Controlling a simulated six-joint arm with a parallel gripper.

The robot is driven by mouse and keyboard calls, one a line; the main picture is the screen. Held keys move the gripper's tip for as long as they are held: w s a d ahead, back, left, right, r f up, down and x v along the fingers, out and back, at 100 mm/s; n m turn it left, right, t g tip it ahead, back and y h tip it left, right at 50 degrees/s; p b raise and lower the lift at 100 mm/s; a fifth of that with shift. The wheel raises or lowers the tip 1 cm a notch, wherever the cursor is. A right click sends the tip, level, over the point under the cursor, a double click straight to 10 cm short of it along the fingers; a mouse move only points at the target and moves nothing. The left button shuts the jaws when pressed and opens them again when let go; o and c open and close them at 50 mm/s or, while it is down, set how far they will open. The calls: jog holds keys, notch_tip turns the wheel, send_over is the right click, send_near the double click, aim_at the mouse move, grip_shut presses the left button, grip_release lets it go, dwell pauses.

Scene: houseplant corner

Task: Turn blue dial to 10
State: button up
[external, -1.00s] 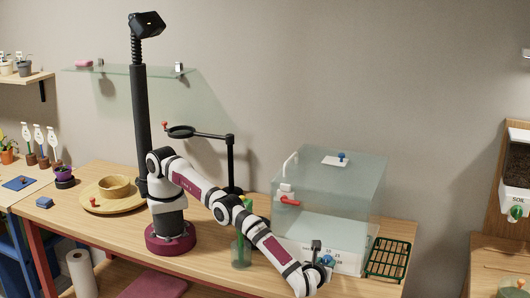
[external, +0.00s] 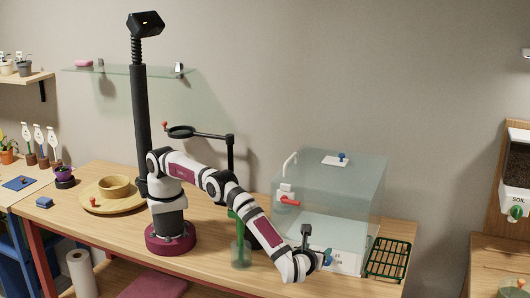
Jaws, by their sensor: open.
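The blue dial (external: 328,258) sits on the white numbered panel (external: 347,262) at the front base of the clear glass case (external: 330,205). My gripper (external: 320,260) is right at the dial, coming from the left front, with its jaws open. Its fingers are small and partly lost against the dial, so I cannot tell whether they touch it. My wrist covers the left part of the panel. A few small numbers show to the right of the dial, but the dial's pointer and setting cannot be read.
A green wire rack (external: 388,259) lies right of the case. A glass cylinder with something green in it (external: 240,254) stands left of my forearm. The case has a red-handled lever (external: 289,200) on its left side and a blue knob (external: 342,156) on top.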

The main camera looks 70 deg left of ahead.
jog(key=s+d+r, duration=0.2)
jog(key=s+r, duration=0.2)
jog(key=s, duration=0.3)
jog(key=shift+s+r, duration=0.3)
jog(key=shift+r, duration=0.05)
